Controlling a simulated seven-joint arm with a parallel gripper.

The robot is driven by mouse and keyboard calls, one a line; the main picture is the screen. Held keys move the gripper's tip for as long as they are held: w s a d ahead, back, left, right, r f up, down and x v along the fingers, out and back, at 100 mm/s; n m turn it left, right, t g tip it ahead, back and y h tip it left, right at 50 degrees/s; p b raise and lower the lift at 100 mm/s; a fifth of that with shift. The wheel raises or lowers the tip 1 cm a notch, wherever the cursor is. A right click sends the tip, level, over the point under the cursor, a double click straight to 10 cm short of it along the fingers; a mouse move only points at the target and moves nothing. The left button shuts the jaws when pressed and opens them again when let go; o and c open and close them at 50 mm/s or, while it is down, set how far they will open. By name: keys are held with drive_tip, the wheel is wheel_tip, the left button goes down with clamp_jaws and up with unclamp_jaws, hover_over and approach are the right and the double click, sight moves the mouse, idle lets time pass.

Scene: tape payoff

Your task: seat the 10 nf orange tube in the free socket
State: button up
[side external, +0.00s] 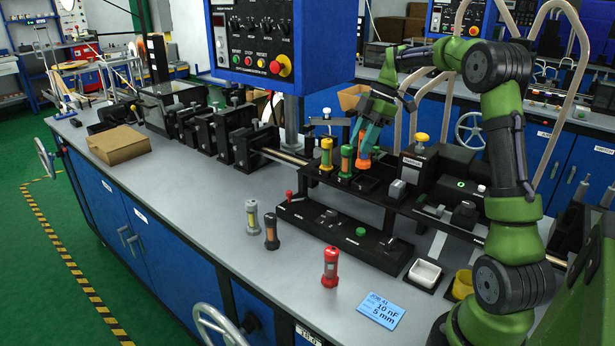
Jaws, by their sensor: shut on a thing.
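The orange tube (363,162) is at the right end of the row on the black rack. My gripper (364,148), with teal fingers, points down over it and is shut on its upper part. The fingers hide much of the tube. Its lower end is close to the rack top; I cannot tell whether it is in a socket or just above. No socket opening is clearly visible.
A grey-yellow tube (251,217), a black tube (271,232) and a red tube (330,267) stand on the bench front. A blue card (381,309) reads 10 nF, 5 mm. A blue control box (275,45) hangs left of my gripper.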

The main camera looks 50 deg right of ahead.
sight(366, 160)
drive_tip(key=shift+s+d+r+n, duration=0.25)
drive_tip(key=shift+s+d+n, duration=0.1)
drive_tip(key=shift+d, duration=0.25)
drive_tip(key=shift+f, duration=2.85)
drive_tip(key=shift+f, duration=0.55)
drive_tip(key=o, duration=0.8)
drive_tip(key=v, duration=1.1)
drive_tip(key=shift+w+d, duration=0.1)
drive_tip(key=shift+w, duration=0.05)
